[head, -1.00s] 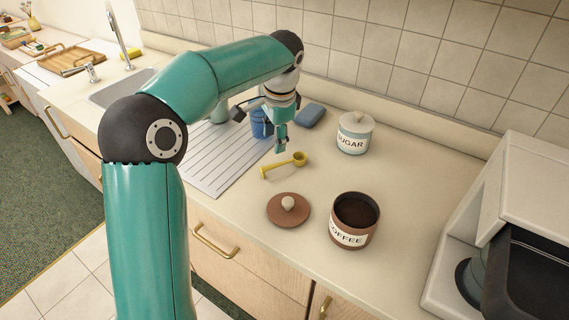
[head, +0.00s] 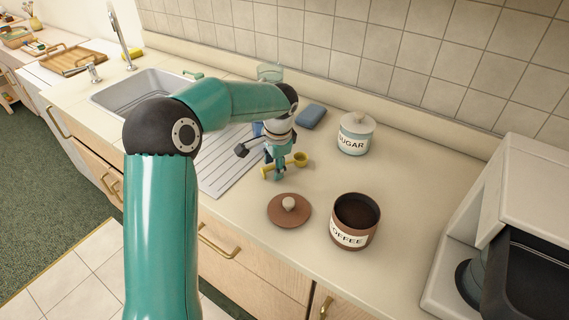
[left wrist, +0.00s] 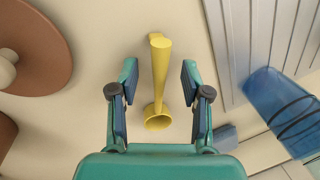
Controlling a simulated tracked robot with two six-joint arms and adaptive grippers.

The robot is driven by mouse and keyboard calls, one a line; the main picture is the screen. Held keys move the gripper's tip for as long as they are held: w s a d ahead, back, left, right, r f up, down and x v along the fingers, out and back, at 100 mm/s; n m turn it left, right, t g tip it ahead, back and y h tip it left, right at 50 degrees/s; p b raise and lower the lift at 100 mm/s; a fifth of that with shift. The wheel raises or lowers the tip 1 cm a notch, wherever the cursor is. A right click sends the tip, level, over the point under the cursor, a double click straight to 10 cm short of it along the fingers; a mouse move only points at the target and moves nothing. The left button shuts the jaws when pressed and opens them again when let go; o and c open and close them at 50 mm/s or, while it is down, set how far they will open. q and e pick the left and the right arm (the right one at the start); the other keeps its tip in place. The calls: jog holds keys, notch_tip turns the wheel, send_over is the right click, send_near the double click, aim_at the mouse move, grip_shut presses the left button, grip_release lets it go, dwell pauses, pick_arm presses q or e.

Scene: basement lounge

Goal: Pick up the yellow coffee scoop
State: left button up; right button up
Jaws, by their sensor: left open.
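The yellow coffee scoop (head: 299,160) lies on the counter between the drainboard and the brown lid. My left gripper (head: 275,172) is low over it and hides part of its handle in the head view. In the left wrist view the scoop (left wrist: 160,80) lies lengthwise between the two fingers of the open gripper (left wrist: 158,92), with a gap on each side. The scoop's bowl is nearer the palm in that view. My right gripper is not in view.
The brown lid (head: 289,211) and the open coffee canister (head: 354,222) stand toward the front. The sugar canister (head: 355,134) and a blue sponge (head: 310,117) are behind. A blue cup (left wrist: 280,105) is beside the drainboard (left wrist: 245,30) in the wrist view.

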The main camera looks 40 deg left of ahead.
aim_at(274, 165)
pick_arm(q)
grip_shut()
jog(key=shift+r, duration=0.2)
notch_tip(274, 165, up, 20)
jog(key=p, duration=0.2)
jog(key=shift+f, duration=0.15)
